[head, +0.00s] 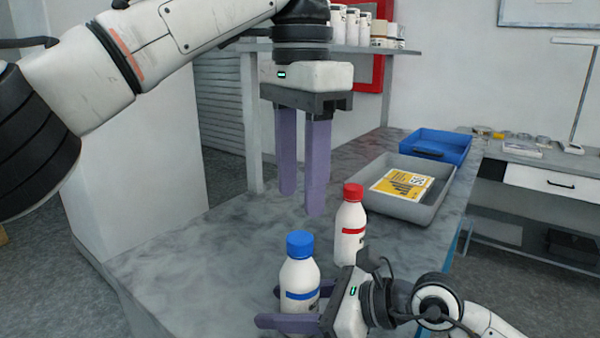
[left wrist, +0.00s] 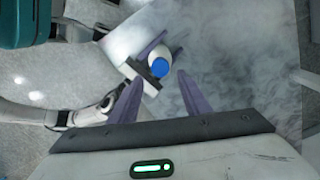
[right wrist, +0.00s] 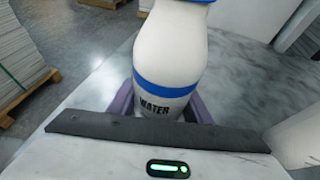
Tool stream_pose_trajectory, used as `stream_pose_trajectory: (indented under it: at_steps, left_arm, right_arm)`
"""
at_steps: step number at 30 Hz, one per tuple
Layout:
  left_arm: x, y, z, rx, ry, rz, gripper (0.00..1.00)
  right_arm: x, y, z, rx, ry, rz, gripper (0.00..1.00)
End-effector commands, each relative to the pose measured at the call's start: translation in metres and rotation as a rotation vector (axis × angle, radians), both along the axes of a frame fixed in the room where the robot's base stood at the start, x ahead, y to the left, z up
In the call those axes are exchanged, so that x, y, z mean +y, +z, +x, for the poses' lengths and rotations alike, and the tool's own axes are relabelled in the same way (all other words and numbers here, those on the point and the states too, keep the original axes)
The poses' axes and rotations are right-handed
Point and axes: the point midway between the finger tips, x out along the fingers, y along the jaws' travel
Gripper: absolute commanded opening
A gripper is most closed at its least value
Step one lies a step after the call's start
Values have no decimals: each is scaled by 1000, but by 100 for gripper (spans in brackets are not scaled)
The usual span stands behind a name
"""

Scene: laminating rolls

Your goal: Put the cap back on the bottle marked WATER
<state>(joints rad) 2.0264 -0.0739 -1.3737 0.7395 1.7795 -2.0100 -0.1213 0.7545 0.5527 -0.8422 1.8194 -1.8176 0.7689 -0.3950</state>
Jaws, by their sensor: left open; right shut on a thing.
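The white bottle (head: 298,277) with a blue band stands upright on the grey marbled bench; in the right wrist view its label reads WATER (right wrist: 163,105). A blue cap (head: 300,244) sits on its top; the cap also shows from above in the left wrist view (left wrist: 159,68). I cannot tell whether the cap is screwed tight. My right gripper (head: 270,307) is shut on the bottle's lower body, its fingers on either side. My left gripper (head: 302,203) is open and empty, pointing down, above and behind the bottle.
A white bottle with a red cap (head: 351,226) stands close behind to the right. A grey tray (head: 408,210) with a yellow printed item (head: 402,184) and a blue tray (head: 440,143) lie further back. The bench left of the bottles is clear.

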Motion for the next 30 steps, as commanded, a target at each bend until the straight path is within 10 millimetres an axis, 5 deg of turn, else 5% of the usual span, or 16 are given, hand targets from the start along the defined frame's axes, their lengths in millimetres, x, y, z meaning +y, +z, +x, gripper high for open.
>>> stream_pose_trajectory:
  at_steps: [9, 23, 30]
  left_arm:
    - [0, 9, 0, -4, 376, -3, 43]
    - [0, 6, 0, -2, 398, -2, 43]
    - [1, -23, 0, -1, 396, -4, 43]
  right_arm:
    - [0, -1, 0, 1, 1, -1, 0]
    - [0, -1, 0, 1, 1, -1, 0]
    - [0, 0, 0, 1, 1, -1, 0]
